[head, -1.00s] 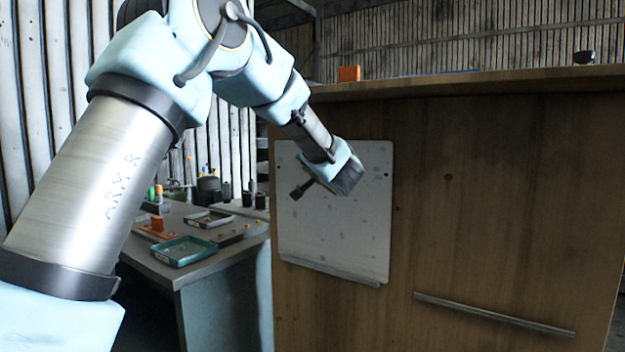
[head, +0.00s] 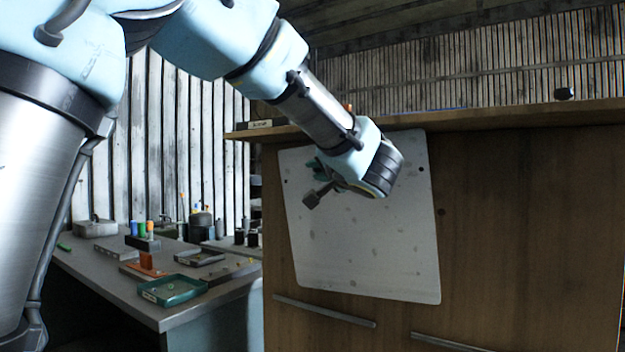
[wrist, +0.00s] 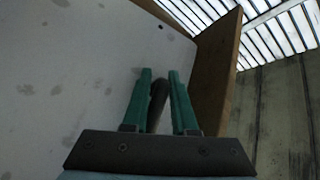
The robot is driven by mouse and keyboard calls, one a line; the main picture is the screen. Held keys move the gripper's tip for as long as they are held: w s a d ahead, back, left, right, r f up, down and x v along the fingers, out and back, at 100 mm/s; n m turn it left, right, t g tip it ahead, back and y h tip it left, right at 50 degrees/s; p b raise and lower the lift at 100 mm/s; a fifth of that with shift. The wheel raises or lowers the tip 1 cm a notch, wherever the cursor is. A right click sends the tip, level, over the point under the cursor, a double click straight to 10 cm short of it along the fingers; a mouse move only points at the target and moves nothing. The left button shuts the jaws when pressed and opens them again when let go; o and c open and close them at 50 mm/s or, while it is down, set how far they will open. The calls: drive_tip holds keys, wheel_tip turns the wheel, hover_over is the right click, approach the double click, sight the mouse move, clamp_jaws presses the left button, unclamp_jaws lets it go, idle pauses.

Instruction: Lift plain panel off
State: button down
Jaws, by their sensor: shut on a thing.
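The plain panel (head: 375,250) is a pale, spotted sheet with rounded corners and small holes near its upper edge. In the head view it hangs slightly tilted in front of the wooden housing (head: 500,220), its bottom edge above the left metal ledge (head: 322,311). In the wrist view the panel (wrist: 70,70) fills the left side. My gripper (wrist: 160,75) has green fingers shut on a dark handle (wrist: 157,100) at the panel. In the head view my wrist covers the panel's upper part and most of the grip.
A second metal ledge (head: 450,342) is on the housing at the lower right. A wooden top (head: 500,112) overhangs the housing.

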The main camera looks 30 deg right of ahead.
drive_tip(key=s+a+p, duration=0.1)
drive_tip(key=s+a, duration=0.3)
drive_tip(key=a, duration=0.2)
drive_tip(key=shift+a+r, duration=0.2)
drive_tip(key=shift+a, duration=0.2)
idle(0.4)
